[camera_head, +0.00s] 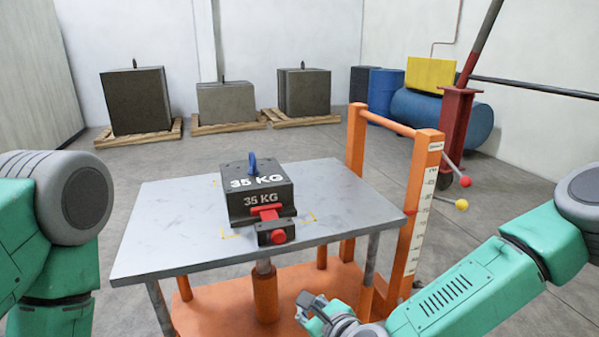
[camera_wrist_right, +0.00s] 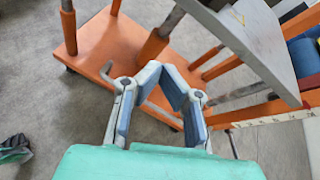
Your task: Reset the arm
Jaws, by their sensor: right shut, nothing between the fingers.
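My right arm (camera_head: 470,290) is green and comes in from the right in the head view. Its gripper (camera_head: 312,306) is low in front of the table, beside the orange base of the lift cart. In the right wrist view the gripper (camera_wrist_right: 163,76) has its fingertips drawn in, with nothing held between them. Behind the fingers are the orange base (camera_wrist_right: 105,45) and grey floor. My left arm (camera_head: 50,220) shows at the left edge of the head view, and its gripper is outside the frame.
A grey lift table (camera_head: 160,230) carries a dark 35 KG block (camera_head: 260,192) with a blue ring and a red-knobbed part in front. An orange post frame (camera_head: 420,190) with a scale stands at the table's right. Concrete blocks on pallets (camera_head: 140,138) stand behind. Floor left of the table is clear.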

